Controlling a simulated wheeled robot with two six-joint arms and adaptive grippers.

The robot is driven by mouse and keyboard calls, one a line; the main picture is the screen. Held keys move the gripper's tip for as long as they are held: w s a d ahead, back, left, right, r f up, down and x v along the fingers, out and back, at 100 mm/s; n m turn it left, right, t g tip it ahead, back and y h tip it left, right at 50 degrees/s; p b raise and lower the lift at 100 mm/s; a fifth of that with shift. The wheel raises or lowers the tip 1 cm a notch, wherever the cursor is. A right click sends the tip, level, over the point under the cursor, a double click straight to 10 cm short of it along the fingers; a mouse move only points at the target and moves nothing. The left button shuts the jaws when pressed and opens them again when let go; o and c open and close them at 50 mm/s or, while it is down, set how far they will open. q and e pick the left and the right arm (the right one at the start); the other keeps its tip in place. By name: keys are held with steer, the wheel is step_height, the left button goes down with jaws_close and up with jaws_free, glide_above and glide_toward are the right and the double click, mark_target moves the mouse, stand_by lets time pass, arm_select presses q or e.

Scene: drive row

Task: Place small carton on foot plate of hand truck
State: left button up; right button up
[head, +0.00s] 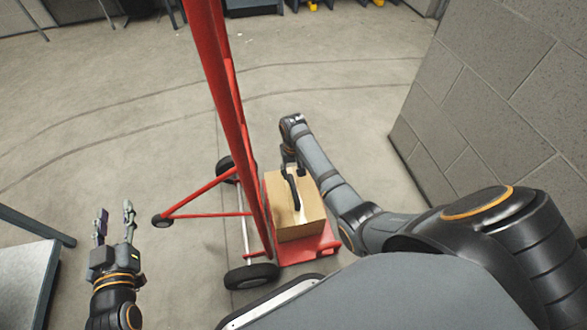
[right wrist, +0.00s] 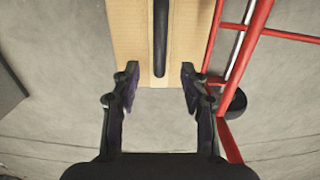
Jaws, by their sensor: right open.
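The small carton (head: 296,222) is a brown box with a black strip or handle along its top. It appears to sit upright on the red foot plate (head: 322,250) of the hand truck (head: 226,95), beside the uprights. My right gripper (head: 294,168) is at the carton's far top edge, open. In the right wrist view its fingers (right wrist: 158,85) are spread apart, with the carton (right wrist: 188,40) just beyond the tips and the black strip in line with the gap. Whether they touch the carton I cannot tell. My left gripper (head: 115,210) is open and empty over the floor at left.
A grey block wall (head: 500,110) stands at the right. A metal-topped table (head: 25,280) is at the lower left. The hand truck's wheels (head: 252,275) and red rear struts reach left. The floor behind it is clear.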

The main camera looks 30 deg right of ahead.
arm_select(q)
steer(key=shift+s+f+g, duration=0.15)
steer(key=shift+f+g, duration=0.1)
steer(key=shift+f, duration=0.35)
steer(key=shift+s+f+g, duration=0.15)
steer(key=shift+f+g, duration=0.1)
steer(key=shift+f, duration=0.3)
arm_select(e)
steer(key=s+a+r+n+t, duration=0.1)
steer(key=s+a+r+t, duration=0.1)
steer(key=r+t, duration=0.6)
steer(key=s+a+r+n+t+y, duration=0.1)
steer(key=s+r+t, duration=0.4)
steer(key=r, duration=0.8)
steer(key=a+n+t, duration=0.1)
steer(key=t, duration=0.2)
steer(key=shift+a, duration=0.15)
